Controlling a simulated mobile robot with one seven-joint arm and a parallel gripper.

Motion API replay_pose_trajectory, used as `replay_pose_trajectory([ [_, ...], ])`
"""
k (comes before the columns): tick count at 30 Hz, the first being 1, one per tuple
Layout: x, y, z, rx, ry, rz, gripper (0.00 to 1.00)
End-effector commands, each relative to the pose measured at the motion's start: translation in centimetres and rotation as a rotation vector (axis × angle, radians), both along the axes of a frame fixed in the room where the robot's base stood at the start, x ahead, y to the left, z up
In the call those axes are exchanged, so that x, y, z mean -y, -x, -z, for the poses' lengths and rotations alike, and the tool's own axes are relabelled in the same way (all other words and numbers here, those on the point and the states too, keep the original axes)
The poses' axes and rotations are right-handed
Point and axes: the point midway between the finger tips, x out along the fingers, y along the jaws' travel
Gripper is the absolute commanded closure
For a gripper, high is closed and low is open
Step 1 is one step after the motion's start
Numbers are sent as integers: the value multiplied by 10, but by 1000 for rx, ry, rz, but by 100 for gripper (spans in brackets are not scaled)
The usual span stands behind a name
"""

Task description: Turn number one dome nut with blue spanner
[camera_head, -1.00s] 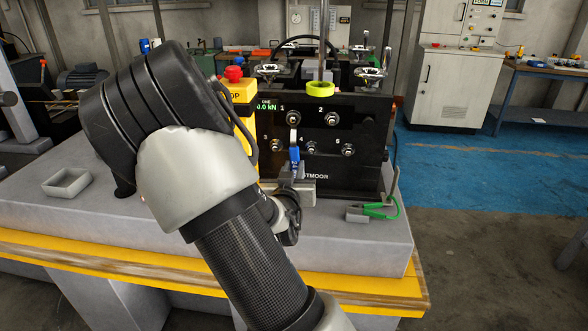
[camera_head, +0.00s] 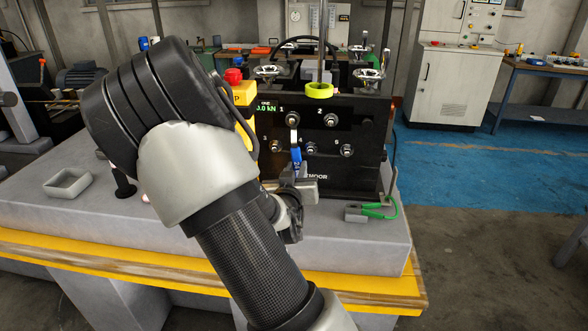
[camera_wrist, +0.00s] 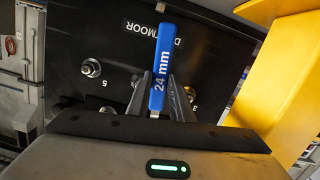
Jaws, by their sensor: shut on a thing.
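The blue spanner (camera_head: 296,155) stands nearly upright in front of the black panel. Its silver upper end is just under the number one dome nut (camera_head: 292,119); I cannot tell whether its jaw is around the nut. In the wrist view the fingers of my gripper (camera_wrist: 160,88) are on both sides of the spanner handle (camera_wrist: 162,62), which reads "24 mm". The spanner's head and nut one are hidden in that view.
Other nuts sit on the panel, including number two (camera_head: 331,120) and number three (camera_head: 275,146). A yellow box with a red button (camera_head: 233,75) stands close at the left. A green-handled tool (camera_head: 380,212) lies at right; a grey tray (camera_head: 68,184) is at left.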

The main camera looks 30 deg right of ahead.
Motion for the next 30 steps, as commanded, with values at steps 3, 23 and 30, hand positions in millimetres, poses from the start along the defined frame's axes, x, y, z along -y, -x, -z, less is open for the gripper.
replay_pose_trajectory([
  [3,1,-1,-2,6,3,0,100],
  [23,-3,3,-1,16,10,-2,100],
  [30,-4,5,-1,15,9,-3,100],
])
